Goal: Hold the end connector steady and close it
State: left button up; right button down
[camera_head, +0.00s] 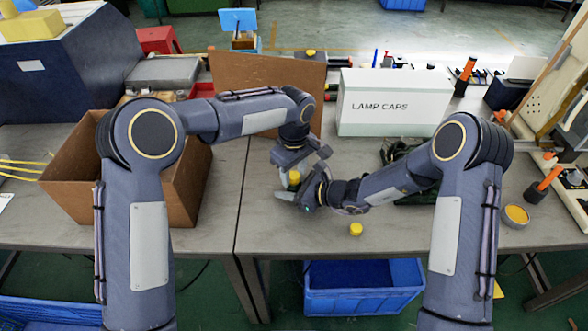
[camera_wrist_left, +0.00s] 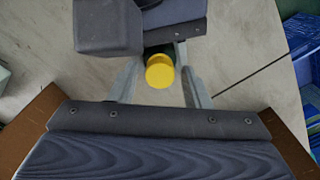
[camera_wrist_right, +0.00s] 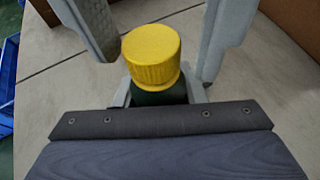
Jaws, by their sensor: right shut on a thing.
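The end connector has a dark green body (camera_wrist_right: 160,97) and a round yellow cap (camera_wrist_right: 150,55) sitting on its top. My right gripper (camera_head: 299,197) is shut on the green body and holds it above the table, cap upward. My left gripper (camera_head: 293,163) is above, its fingers pointing down on either side of the cap. In the right wrist view these fingers stand apart with gaps beside the cap. The cap (camera_wrist_left: 160,71) also shows between the open left fingers in the left wrist view. Whether the cap is fully seated cannot be told.
A loose yellow cap (camera_head: 356,229) lies on the table near its front edge. A cardboard box (camera_head: 75,185) stands at left, and a white box labelled LAMP CAPS (camera_head: 392,103) at the back. Dark cables lie behind my right forearm. A blue crate (camera_head: 362,299) is below the table.

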pick_arm(q)
grip_shut()
jog(key=m, duration=0.3)
jog(key=shift+o, duration=0.9)
grip_release()
jog(key=shift+r, duration=2.3)
